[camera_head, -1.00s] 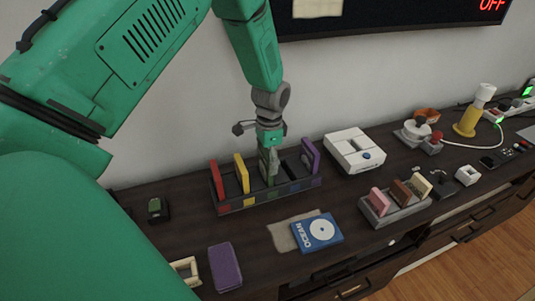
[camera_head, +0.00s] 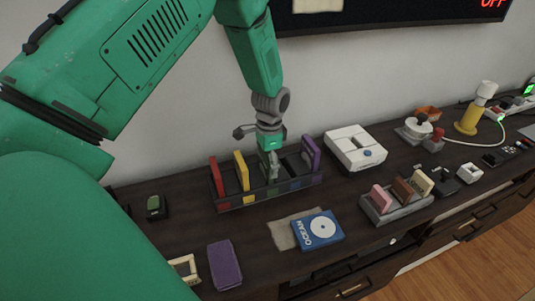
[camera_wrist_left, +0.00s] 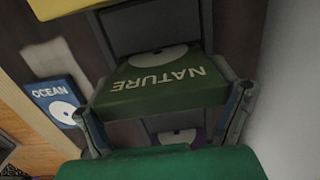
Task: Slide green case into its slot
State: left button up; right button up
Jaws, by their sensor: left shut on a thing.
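The green case (camera_wrist_left: 165,82), labelled NATURE, is between the two fingers of my left gripper (camera_wrist_left: 165,110) in the left wrist view. In the head view my left gripper (camera_head: 271,168) points down at the middle of the dark slotted rack (camera_head: 250,200), between the yellow case and the purple case. The gripper is shut on the green case, which it mostly hides there. How deep the case sits in its slot is hard to tell. My right gripper is not in view.
In the rack stand a red case (camera_head: 216,177), a yellow case (camera_head: 241,172) and a purple case (camera_head: 311,153). A blue OCEAN case (camera_head: 318,230) lies in front, with a purple block (camera_head: 224,265) to its left. A white device (camera_head: 356,151) stands right of the rack.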

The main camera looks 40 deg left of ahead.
pick_arm(q)
jog(key=o, duration=1.1)
jog(key=shift+r, duration=0.3)
jog(key=r, duration=1.1)
jog(key=shift+w+d+r, duration=0.15)
jog(key=shift+w, duration=0.15)
